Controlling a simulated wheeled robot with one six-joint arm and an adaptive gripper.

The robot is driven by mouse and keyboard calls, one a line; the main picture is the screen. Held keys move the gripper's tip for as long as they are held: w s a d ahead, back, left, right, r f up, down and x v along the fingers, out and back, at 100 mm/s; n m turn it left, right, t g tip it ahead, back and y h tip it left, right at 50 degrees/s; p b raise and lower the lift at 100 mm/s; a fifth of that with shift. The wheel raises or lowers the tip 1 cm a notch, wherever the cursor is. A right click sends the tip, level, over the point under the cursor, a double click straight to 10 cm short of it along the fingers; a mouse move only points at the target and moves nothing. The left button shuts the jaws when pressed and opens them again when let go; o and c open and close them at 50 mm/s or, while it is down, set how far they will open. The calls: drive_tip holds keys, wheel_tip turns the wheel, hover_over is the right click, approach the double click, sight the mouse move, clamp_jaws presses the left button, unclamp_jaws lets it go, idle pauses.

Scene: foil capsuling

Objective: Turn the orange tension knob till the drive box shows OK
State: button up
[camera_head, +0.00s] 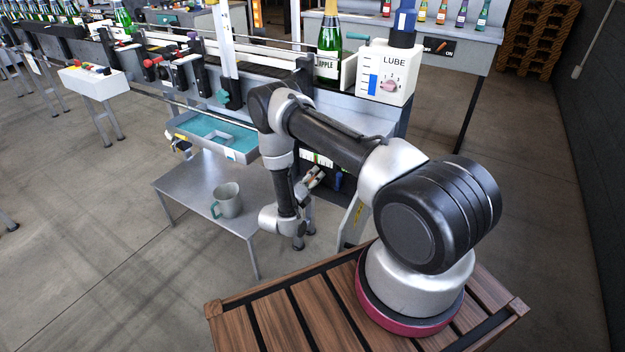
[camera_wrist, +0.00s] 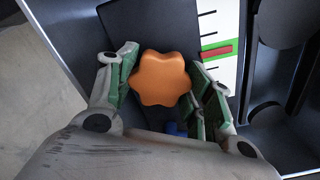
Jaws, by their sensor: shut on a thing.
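The orange tension knob (camera_wrist: 161,79) is a lobed knob in the middle of the wrist view. My gripper (camera_wrist: 163,88) has its green-padded fingers on either side of the knob and is shut on it. Beside the knob is a white scale (camera_wrist: 219,47) with black tick marks and a green band. A red pointer bar lies within the green band. In the head view my gripper (camera_head: 313,179) shows only in part, low beside the machine, and the knob is hidden there. I cannot see any OK reading.
A grey metal table (camera_head: 185,185) with a metal mug (camera_head: 228,200) stands left of my arm. A blue-lined tray (camera_head: 215,135) sits on the machine's front. The white LUBE box (camera_head: 385,72) and a green bottle (camera_head: 328,52) stand above. Dark machine parts lie close right of the scale.

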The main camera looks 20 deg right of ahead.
drive_tip(key=o, duration=1)
drive_tip(key=shift+o, duration=0.2)
